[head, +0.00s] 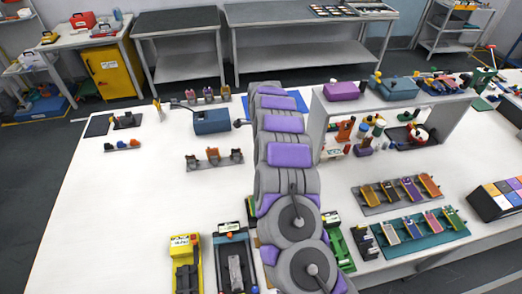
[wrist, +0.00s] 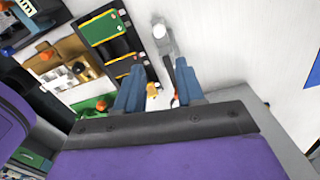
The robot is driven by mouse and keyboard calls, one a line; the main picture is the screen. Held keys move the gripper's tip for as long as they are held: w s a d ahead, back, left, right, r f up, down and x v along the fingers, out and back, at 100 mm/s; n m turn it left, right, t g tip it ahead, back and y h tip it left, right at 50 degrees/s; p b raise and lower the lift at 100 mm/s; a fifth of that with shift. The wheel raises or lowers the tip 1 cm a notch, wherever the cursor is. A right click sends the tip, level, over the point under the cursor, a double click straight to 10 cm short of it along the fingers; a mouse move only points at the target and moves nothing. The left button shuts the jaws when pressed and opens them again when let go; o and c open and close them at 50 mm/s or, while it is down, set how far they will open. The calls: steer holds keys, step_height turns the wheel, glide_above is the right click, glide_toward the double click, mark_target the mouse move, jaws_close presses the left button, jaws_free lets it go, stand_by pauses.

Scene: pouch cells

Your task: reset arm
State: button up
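My gripper (wrist: 158,82) shows in the wrist view as two blue fingers standing apart, with nothing held between them. Beyond the fingers is a grey fixture with a white round knob (wrist: 160,32), and small orange and red pieces show near the gap; I cannot tell how far below they are. In the head view my purple and grey arm stretches up the middle of the picture, and my gripper cannot be made out there. Coloured pouch-like pieces lie in a grey rack (head: 365,209) and a teal rack (head: 387,251) on the right.
The white table (head: 115,205) has free room at left. A yellow device (head: 185,262) and a dark blue one (head: 235,262) stand left of my arm's base. A blue box (head: 211,121) stands further back. A raised shelf (head: 335,105) stands right of my arm. Green-and-black trays (wrist: 108,30) show in the wrist view.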

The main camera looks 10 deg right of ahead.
stand_by(0.3)
steer(key=s+a+r+n+y+b, duration=0.1)
steer(key=s+a+r+n+b, duration=0.15)
steer(key=s+r+n, duration=0.5)
steer(key=s+a+r+n+b, duration=0.2)
steer(key=s+a+r+n, duration=0.15)
steer(key=s+r, duration=0.7)
steer(key=s+d+f+n+b, duration=0.1)
steer(key=s+d+n, duration=0.1)
steer(key=s, duration=0.9)
steer(key=s+d+f+n+g+b, duration=0.1)
steer(key=s+n, duration=0.3)
steer(key=s, duration=0.8)
steer(key=s+d+f+n+h+b, duration=0.1)
steer(key=s+d+f+n+b, duration=0.1)
steer(key=s, duration=0.9)
steer(key=shift+s+d+n+g, duration=0.2)
steer(key=shift+d+n+g, duration=0.1)
steer(key=shift+n+g, duration=0.15)
